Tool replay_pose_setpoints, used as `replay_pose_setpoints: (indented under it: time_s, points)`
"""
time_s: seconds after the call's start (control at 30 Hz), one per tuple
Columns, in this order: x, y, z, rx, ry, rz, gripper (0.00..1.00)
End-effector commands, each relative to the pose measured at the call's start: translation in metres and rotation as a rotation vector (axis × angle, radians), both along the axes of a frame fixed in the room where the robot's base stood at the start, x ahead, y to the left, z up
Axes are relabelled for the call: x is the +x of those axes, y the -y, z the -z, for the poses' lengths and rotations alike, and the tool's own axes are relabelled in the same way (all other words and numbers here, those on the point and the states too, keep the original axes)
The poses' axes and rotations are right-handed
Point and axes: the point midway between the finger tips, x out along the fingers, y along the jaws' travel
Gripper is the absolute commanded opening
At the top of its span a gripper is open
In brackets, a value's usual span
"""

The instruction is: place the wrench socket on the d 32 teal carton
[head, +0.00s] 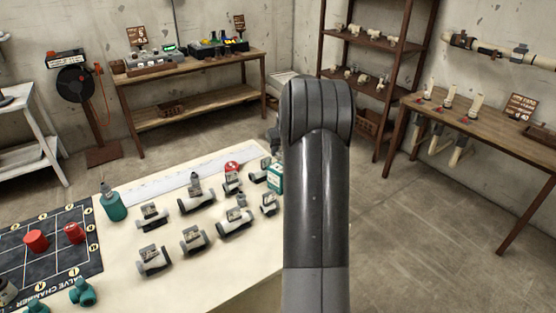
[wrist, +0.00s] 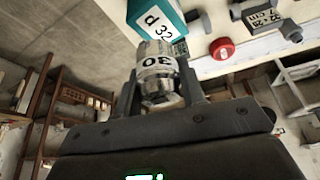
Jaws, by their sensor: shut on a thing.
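The wrench socket (wrist: 157,66) is a shiny metal cylinder with a white band marked 30. My gripper (wrist: 160,93) is shut on it, one finger on each side. The teal carton (wrist: 148,9), with a white face marked d 32, lies just beyond the socket in the wrist view. The socket overlaps the carton's lower edge there, and I cannot tell whether they touch. In the head view the carton (head: 274,176) stands at the table's far right corner, partly hidden by my arm. My arm also hides most of the gripper and the socket there.
Several grey pipe fittings (head: 194,238) with tags stand on the pale table (head: 225,272). A red round piece (wrist: 221,48) lies near the carton. A teal bottle (head: 113,203) and a dark mat (head: 52,250) with red pieces are at the left. Floor is clear at the right.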

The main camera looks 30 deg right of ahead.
Motion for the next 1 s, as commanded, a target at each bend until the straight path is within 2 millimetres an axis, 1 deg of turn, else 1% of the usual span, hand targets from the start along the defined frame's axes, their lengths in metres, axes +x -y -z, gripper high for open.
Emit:
replay_pose_setpoints:
  time_s: [0.03, 0.1, 0.23, 0.4, 0.5, 0.83, 0.87, 1.0]
  points:
    - [0.005, -0.003, 0.004, 0.000, 0.000, -0.001, 0.05]
    - [0.009, -0.005, 0.006, -0.001, 0.001, 0.000, 0.05]
    - [0.010, -0.006, 0.013, 0.000, 0.000, 0.001, 0.05]
    - [0.010, -0.006, 0.038, 0.002, -0.002, 0.001, 0.05]
    - [0.010, -0.006, 0.047, 0.000, 0.000, 0.001, 0.05]
    - [0.010, -0.006, 0.050, 0.000, 0.001, 0.000, 0.05]
    - [0.010, -0.006, 0.051, 0.000, 0.000, 0.000, 0.38]
    - [0.010, -0.006, 0.050, 0.000, 0.000, 0.000, 0.49]
